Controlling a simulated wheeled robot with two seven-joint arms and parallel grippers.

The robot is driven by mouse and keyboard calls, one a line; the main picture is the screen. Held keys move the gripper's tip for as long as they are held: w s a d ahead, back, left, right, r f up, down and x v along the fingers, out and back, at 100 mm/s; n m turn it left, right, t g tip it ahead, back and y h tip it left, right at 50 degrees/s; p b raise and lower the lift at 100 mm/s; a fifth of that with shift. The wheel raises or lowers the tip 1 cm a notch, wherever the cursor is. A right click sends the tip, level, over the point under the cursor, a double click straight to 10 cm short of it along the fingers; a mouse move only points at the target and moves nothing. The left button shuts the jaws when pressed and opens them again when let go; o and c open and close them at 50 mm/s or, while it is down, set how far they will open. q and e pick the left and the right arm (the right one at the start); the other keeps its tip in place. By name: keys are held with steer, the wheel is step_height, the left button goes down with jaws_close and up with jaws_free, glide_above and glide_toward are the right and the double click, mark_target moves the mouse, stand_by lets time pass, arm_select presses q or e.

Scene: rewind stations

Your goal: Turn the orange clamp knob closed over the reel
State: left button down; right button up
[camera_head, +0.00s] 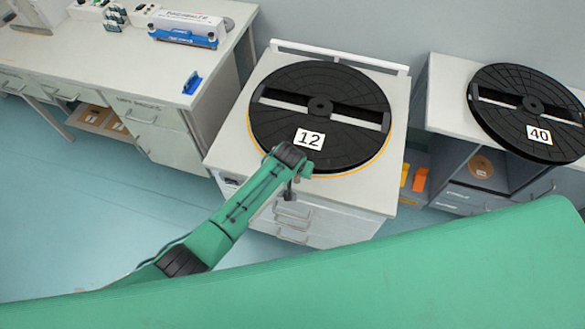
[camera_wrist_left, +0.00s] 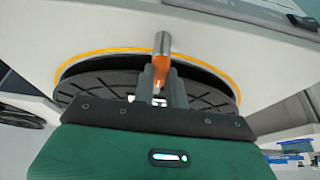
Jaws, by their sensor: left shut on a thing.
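The black reel marked 12 (camera_head: 320,105) lies flat on the white station cabinet (camera_head: 232,150), with an orange rim showing beneath its edge. In the left wrist view the reel (camera_wrist_left: 95,85) appears from the other way up, with its orange rim (camera_wrist_left: 90,53). The orange clamp knob (camera_wrist_left: 160,64) with a metal cylinder (camera_wrist_left: 162,43) is at the reel's edge. My left gripper (camera_wrist_left: 159,90) is shut on the knob. In the head view my left gripper (camera_head: 291,187) is at the reel's front edge, and the knob is hidden there.
A second reel marked 40 (camera_head: 515,105) lies on the station at the right. A desk (camera_head: 110,55) with a blue-and-white device (camera_head: 185,28) stands at the left. My green body covers the bottom of the head view. Floor is clear at the left.

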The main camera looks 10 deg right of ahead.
arm_select(q)
steer(key=shift+r+n, duration=0.1)
steer(key=shift+n, duration=0.2)
steer(key=c, duration=1.4)
jaws_free()
steer(key=shift+c, duration=0.2)
steer(key=b+v, duration=0.2)
steer(key=v, duration=1.1)
steer(key=shift+r, duration=0.35)
steer(key=shift+s+f, duration=0.1)
steer(key=shift+f, duration=0.05)
